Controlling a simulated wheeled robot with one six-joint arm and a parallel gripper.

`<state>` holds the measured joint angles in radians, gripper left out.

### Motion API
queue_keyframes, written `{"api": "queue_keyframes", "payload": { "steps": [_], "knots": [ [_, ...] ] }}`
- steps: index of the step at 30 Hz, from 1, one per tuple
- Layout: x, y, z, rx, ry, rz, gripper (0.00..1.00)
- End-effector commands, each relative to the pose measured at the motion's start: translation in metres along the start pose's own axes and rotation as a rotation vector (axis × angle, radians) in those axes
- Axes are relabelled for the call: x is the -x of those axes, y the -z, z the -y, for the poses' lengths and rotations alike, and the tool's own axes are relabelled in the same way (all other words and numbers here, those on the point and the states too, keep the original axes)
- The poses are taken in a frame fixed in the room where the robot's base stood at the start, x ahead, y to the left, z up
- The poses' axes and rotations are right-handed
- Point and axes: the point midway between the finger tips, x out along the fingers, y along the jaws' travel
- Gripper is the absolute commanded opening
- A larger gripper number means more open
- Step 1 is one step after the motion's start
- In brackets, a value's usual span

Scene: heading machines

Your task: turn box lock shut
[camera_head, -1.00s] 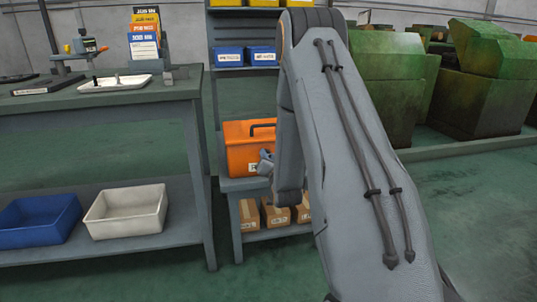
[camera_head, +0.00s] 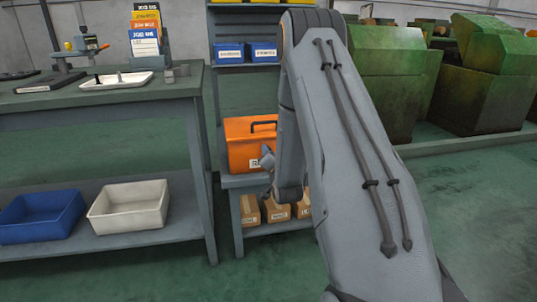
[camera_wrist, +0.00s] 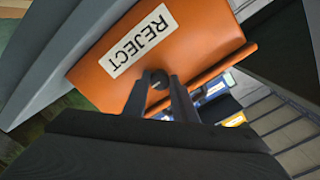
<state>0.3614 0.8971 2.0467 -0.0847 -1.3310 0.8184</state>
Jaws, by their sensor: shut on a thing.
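The orange box (camera_head: 240,150) stands on the small shelf rack in the head view, with a black handle on top. In the wrist view the orange box (camera_wrist: 200,42) fills the top and appears tilted, with a white label reading REJECT. A dark round lock knob (camera_wrist: 157,76) is on its front below the label. My gripper (camera_wrist: 158,88) has its two fingers closed on the lock, one on each side. The fingers hide part of the lock, so its exact turn angle is unclear. In the head view my gripper (camera_head: 267,159) is at the box's front, partly hidden by my arm.
Cardboard boxes (camera_head: 277,213) sit on the shelf under the orange box. Blue bins (camera_head: 230,54) stand on the shelf above. A workbench (camera_head: 100,105) is at left, with a white bin (camera_head: 130,222) below. Green machines (camera_head: 490,90) stand at right. Floor at right is clear.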

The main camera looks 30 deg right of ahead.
Motion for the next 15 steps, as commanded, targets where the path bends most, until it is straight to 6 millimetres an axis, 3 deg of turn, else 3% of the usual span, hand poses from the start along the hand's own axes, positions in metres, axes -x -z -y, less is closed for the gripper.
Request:
{"api": "queue_keyframes", "payload": {
  "steps": [1,2,5,15],
  "knots": [
    [0.0004,-0.0006,-0.0003,0.0,-0.001,0.001,0.02],
    [0.0004,-0.0006,-0.0003,0.0,-0.001,0.001,0.26],
    [0.0004,-0.0005,-0.0003,0.0,-0.001,0.001,0.43],
    [0.0026,0.0,-0.0003,0.001,-0.001,0.0,0.43]
  ]
}}
